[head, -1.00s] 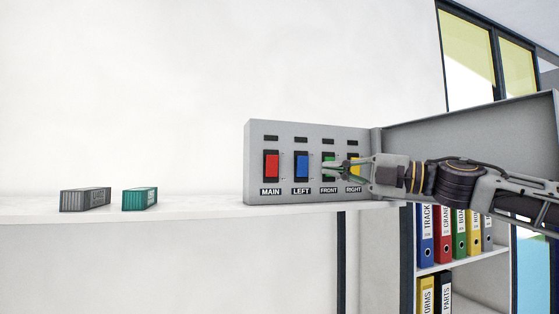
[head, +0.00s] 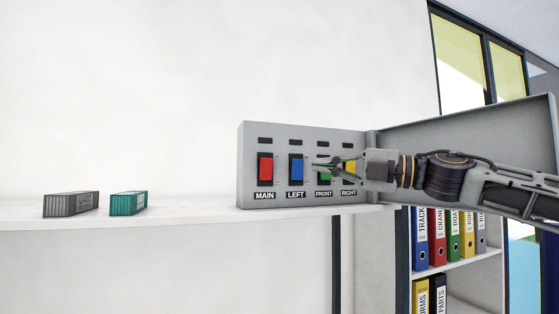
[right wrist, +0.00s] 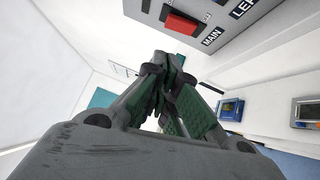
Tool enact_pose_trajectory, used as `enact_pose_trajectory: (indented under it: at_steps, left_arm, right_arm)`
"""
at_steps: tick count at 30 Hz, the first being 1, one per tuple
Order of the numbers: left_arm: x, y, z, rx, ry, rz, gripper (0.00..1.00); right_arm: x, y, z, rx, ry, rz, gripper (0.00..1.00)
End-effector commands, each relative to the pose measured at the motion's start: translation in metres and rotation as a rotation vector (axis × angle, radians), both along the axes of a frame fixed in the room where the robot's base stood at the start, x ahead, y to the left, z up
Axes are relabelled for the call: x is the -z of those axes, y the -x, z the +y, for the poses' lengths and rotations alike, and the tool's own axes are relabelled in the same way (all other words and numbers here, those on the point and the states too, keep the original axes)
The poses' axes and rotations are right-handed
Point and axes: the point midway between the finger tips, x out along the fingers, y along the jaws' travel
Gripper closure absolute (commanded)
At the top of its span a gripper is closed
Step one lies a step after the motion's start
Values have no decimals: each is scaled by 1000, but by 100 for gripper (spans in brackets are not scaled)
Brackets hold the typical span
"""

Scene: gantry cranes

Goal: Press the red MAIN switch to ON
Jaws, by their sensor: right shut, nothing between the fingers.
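The red MAIN switch (head: 265,169) is the leftmost rocker on the grey control box (head: 247,140), with a dark indicator window above it. It also shows at the top of the right wrist view (right wrist: 182,24). I cannot tell which way it is tilted. The blue LEFT switch (head: 296,170) is to its right. My right gripper (head: 318,166) is shut and empty, its tips in front of the panel between the LEFT and FRONT switches, apart from the MAIN switch. It partly hides the green FRONT switch (head: 325,177) and the yellow RIGHT switch (head: 349,164). My left gripper is not in view.
A grey container (head: 71,204) and a green container (head: 128,204) sit on the white ledge (head: 190,213) left of the box. The box's open door (head: 470,132) stands to the right behind my arm. A shelf of binders (head: 453,235) is below it.

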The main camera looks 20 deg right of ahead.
Motion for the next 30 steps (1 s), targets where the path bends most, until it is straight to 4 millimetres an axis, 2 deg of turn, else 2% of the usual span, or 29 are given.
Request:
enact_pose_trajectory:
  at_steps: [30]
  left_arm:
    - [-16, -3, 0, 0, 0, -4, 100]
  right_arm:
    - [-5, -31, 33, 0, 1, 1, 100]
